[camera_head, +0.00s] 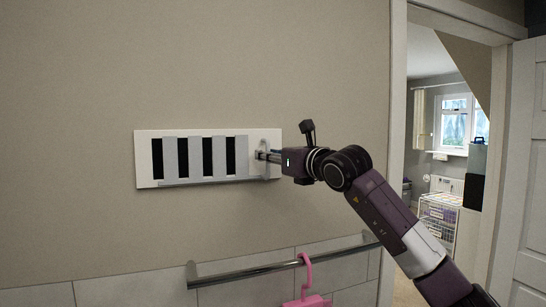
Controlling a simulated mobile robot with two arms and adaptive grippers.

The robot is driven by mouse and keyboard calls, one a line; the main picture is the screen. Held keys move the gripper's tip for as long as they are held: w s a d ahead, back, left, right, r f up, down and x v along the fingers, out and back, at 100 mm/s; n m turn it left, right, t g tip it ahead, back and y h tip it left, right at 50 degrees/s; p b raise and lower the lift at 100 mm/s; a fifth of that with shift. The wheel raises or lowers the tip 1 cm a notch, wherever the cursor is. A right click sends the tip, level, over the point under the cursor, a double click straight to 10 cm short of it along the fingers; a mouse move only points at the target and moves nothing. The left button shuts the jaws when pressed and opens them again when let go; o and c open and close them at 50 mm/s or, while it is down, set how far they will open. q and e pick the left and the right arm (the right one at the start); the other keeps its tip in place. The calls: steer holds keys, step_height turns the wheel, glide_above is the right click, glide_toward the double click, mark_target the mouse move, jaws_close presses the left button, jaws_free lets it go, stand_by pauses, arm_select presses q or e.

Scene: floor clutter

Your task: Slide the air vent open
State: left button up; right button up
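The air vent (145,181) is a white rectangular plate on the beige wall, left of centre. Several dark slots (207,156) show between light grey upright slats (220,157), so the vent stands at least partly open. A thin upright handle (265,144) is near the plate's right end. My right gripper (264,156) reaches in from the right, with its fingertips at this handle. The fingers are small and partly hidden, so I cannot tell whether they grip it. My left gripper is not in view.
A metal rail (245,271) runs along the wall below the vent, with a pink hanger (307,275) on it. A doorway to the right opens onto a room with a window (462,120) and a wire rack (440,218). A white door (526,170) stands at the far right.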

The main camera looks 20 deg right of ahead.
steer(key=v, duration=1.2)
steer(key=shift+d, duration=0.15)
